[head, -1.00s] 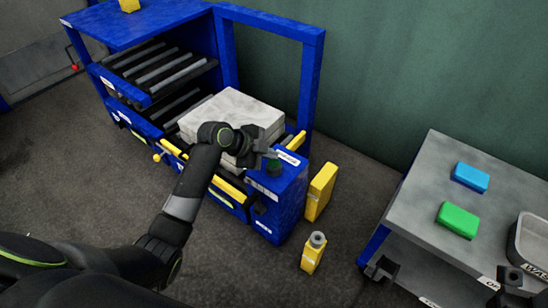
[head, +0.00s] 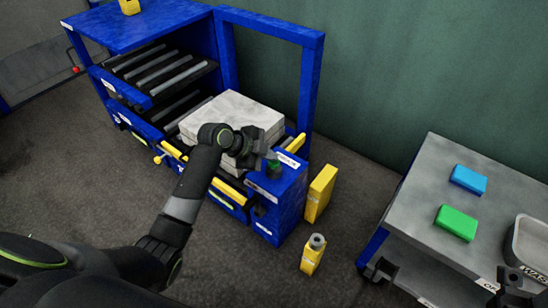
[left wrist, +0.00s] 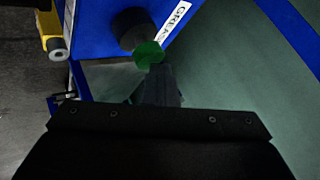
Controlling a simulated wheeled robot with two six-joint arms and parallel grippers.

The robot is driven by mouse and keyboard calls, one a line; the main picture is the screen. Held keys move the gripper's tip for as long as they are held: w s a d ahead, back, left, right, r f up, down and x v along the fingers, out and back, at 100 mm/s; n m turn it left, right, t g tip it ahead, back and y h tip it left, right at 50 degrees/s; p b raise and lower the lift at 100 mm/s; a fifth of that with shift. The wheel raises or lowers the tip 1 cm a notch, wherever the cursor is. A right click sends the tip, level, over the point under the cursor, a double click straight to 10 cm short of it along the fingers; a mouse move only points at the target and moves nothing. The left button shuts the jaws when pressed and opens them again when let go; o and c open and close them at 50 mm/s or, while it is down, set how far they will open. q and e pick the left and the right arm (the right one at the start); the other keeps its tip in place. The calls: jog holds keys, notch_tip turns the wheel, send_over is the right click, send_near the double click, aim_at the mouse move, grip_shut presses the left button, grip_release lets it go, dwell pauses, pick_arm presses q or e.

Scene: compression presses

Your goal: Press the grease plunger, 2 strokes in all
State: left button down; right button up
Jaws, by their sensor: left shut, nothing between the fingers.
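The grease plunger (head: 273,166) has a green cap and stands on top of the blue housing at the press's right end, beside a white label. In the left wrist view the green cap (left wrist: 149,55) shows at the fingertips, next to the GREASE label. My left gripper (head: 265,156) is shut and empty, with its tips at the cap. The fingers partly hide the plunger, and I cannot tell whether they touch it.
Pale slabs (head: 230,112) lie in the blue press frame (head: 312,90) behind my gripper. A yellow block (head: 320,193) and yellow bottle (head: 313,255) stand on the floor to its right. A grey-topped cart (head: 425,190) holds blue and green blocks and a tray.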

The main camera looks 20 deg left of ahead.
aim_at(270, 162)
pick_arm(q)
jog(key=shift+r+p, duration=0.45)
jog(key=shift+r, duration=0.25)
notch_tip(270, 162, up, 5)
jog(key=p, duration=0.5)
jog(key=shift+r, duration=0.1)
dwell(0.4)
